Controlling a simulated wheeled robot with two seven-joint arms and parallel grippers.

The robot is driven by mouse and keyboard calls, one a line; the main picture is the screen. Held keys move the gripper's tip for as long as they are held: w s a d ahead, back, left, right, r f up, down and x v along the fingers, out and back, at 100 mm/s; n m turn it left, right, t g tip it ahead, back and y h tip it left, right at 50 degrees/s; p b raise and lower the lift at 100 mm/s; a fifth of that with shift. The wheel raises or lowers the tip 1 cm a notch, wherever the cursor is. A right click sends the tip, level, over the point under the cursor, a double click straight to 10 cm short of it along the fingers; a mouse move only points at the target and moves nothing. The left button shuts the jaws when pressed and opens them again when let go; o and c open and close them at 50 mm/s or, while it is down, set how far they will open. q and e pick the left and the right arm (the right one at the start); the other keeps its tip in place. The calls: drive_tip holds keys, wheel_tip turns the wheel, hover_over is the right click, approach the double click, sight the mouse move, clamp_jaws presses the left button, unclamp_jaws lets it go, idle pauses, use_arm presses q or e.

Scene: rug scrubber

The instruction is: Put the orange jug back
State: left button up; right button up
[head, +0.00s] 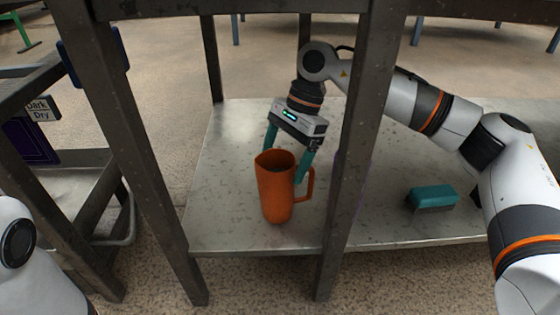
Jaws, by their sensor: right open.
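The orange jug (275,193) stands upright on the lower metal shelf (225,230), near its front edge, with its handle toward the right. My right gripper (288,160) reaches down over the jug from behind. Its teal fingers are spread, one at the jug's back left and one by the handle side. The jug hides part of the fingers, and I cannot tell whether they touch it. My left gripper is out of view; only a piece of my left arm shows at the lower left.
A dark table leg (352,150) stands just right of the jug, in front of my right arm. Another leg (140,150) stands to the left. A teal brush or block (431,198) lies on the shelf at the right. A rack with a "Dark Dry" label (40,109) is at the far left.

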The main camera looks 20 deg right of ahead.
drive_tip(key=p+v, duration=0.4)
drive_tip(key=v, duration=0.5)
drive_tip(key=shift+p, duration=0.3)
